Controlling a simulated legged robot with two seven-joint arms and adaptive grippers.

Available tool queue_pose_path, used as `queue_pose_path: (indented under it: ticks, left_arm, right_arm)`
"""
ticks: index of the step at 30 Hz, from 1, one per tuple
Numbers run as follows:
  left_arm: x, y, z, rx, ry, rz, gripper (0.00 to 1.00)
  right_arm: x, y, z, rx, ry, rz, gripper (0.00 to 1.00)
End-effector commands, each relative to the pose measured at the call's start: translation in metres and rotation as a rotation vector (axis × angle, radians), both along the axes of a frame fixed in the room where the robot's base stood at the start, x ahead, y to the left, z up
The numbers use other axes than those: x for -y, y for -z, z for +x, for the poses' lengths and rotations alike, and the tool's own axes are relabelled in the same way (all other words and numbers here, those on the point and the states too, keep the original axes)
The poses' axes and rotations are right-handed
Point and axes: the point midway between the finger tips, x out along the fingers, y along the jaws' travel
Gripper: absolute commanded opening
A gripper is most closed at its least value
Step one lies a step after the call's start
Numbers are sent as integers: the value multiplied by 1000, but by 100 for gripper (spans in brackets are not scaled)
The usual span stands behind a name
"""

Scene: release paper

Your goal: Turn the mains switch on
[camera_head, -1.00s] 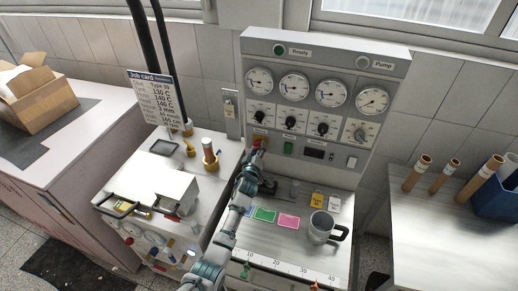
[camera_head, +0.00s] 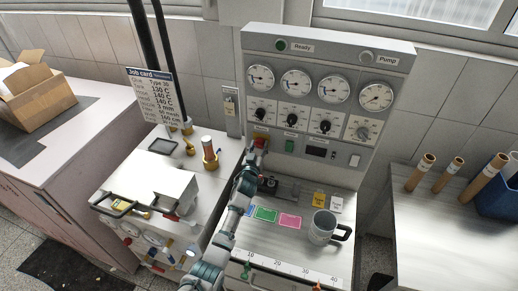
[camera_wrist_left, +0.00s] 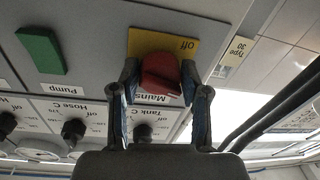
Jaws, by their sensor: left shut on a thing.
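The mains switch (camera_wrist_left: 160,74) is a red knob on a yellow plate (camera_wrist_left: 188,44) marked "Off", with a "Mains" label beside it. In the left wrist view my left gripper (camera_wrist_left: 160,88) has its two fingers on either side of the red knob, shut on it. In the head view the same gripper (camera_head: 256,150) is at the lower left of the control panel (camera_head: 340,62), over the red knob (camera_head: 261,136), which shows only in part. The knob's exact angle is hard to read. My right gripper is not in view.
A green pump button (camera_wrist_left: 40,50) sits beside the switch. Dials and gauges fill the panel above. On the bench below are coloured cards (camera_head: 266,214) and a grey mug (camera_head: 322,228). A machine with a job card (camera_head: 151,97) stands to the left.

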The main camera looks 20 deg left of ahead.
Motion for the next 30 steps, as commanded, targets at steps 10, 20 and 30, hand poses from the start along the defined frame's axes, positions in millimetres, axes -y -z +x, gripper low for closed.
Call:
queue_pose_path:
  ticks: [10, 20, 30]
  left_arm:
    - [-2, -6, 1, 22, -3, 332, 11]
    - [-2, -6, 1, 32, -3, 636, 12]
    - [-3, -3, 0, 35, -3, 868, 11]
  right_arm:
    - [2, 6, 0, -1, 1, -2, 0]
    - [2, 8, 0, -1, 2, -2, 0]
    - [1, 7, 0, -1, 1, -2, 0]
